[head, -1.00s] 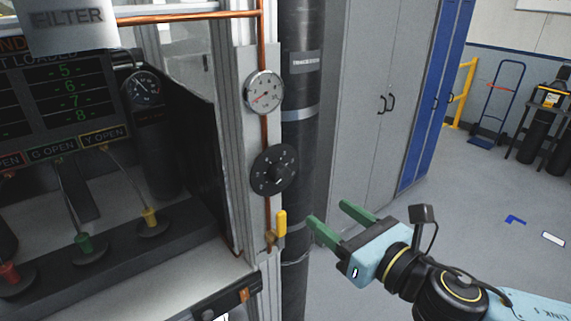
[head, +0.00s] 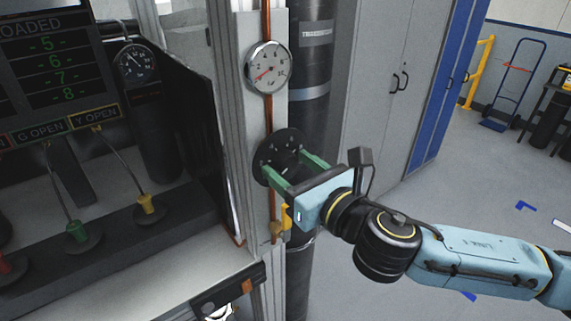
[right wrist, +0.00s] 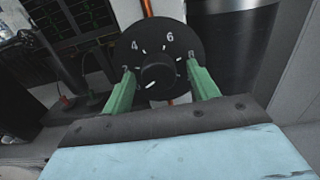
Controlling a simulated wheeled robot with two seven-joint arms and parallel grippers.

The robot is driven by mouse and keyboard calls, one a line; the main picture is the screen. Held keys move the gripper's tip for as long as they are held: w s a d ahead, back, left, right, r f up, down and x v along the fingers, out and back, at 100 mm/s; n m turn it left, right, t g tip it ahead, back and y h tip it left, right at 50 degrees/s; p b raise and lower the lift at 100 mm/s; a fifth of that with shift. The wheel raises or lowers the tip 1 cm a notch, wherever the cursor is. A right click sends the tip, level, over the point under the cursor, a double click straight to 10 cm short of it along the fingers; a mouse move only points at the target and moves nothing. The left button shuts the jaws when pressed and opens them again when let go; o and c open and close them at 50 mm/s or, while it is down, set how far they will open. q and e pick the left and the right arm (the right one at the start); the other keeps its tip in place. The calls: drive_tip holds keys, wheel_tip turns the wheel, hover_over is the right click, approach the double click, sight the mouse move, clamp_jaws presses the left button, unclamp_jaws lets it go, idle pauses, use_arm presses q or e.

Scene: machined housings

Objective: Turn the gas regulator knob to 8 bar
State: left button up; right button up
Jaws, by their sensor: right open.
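The gas regulator is a black round dial (head: 268,150) with white marks, on a grey post. In the right wrist view its black centre knob (right wrist: 158,76) shows, with a white mark on its lower left. The digits 4 and 6 read clearly on the dial plate above it; the digits at the sides are partly hidden by the fingers. A white pressure gauge (head: 266,67) sits above, its red needle toward the lower left. My right gripper (head: 287,163) is open, its green fingers on either side of the knob; contact cannot be told. My left gripper is out of view.
A yellow valve handle (head: 286,218) is just below the dial, close to my right gripper. A dark cylinder (head: 313,75) stands behind the post. A bench with red, green and yellow fittings is at left. Grey cabinets (head: 385,75) and open floor are at right.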

drive_tip(key=shift+s, duration=0.1)
drive_tip(key=shift+c, duration=0.8)
drive_tip(key=c, duration=0.8)
